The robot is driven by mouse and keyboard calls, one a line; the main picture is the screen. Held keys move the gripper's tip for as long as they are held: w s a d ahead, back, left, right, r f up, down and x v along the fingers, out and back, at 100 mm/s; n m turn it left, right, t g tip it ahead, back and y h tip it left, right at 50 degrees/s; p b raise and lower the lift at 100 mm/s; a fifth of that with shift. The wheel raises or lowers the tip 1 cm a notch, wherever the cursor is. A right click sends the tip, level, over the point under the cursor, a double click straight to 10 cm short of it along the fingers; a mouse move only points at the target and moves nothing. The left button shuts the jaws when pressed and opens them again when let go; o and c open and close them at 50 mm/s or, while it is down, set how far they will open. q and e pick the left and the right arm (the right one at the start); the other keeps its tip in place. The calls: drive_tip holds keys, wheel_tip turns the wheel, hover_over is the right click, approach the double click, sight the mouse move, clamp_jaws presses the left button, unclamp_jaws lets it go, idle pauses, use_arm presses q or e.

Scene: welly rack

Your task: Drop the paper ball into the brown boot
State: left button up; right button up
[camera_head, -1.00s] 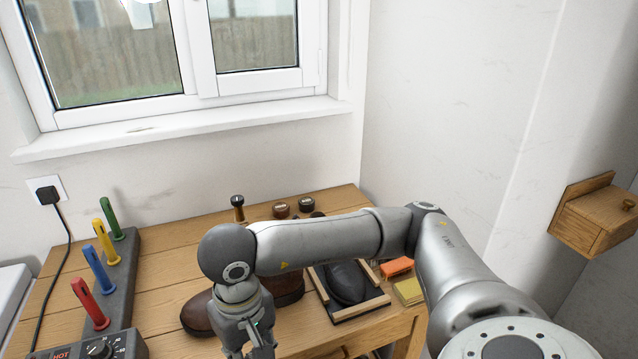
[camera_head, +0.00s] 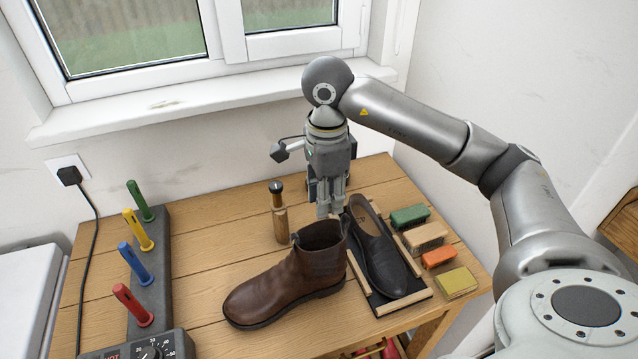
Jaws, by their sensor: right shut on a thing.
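The brown boot (camera_head: 290,277) stands upright on the wooden table, its toe toward the lower left and its open top (camera_head: 319,236) facing up. My right gripper (camera_head: 329,208) points down just above and slightly behind the boot's opening. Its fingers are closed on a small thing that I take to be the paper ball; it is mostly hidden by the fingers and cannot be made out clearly. I cannot tell whether the fingertips are behind the boot's rim or over it. My left gripper is not in view.
A black shoe (camera_head: 382,253) lies in a wooden-edged tray right of the boot. Green, tan, orange and yellow blocks (camera_head: 437,257) line the right. A wooden-handled brush (camera_head: 279,215) stands behind the boot. A grey rack (camera_head: 152,285) with coloured handles is at left.

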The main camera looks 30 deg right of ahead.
drive_tip(key=shift+s+f+b, duration=0.2)
drive_tip(key=shift+f+b, duration=0.2)
drive_tip(key=shift+f, duration=0.2)
wheel_tip(320, 180, down, 5)
drive_tip(key=b, duration=0.2)
drive_tip(key=shift+r+b, duration=0.2)
drive_tip(key=shift+b, duration=0.15)
drive_tip(key=o, duration=0.7)
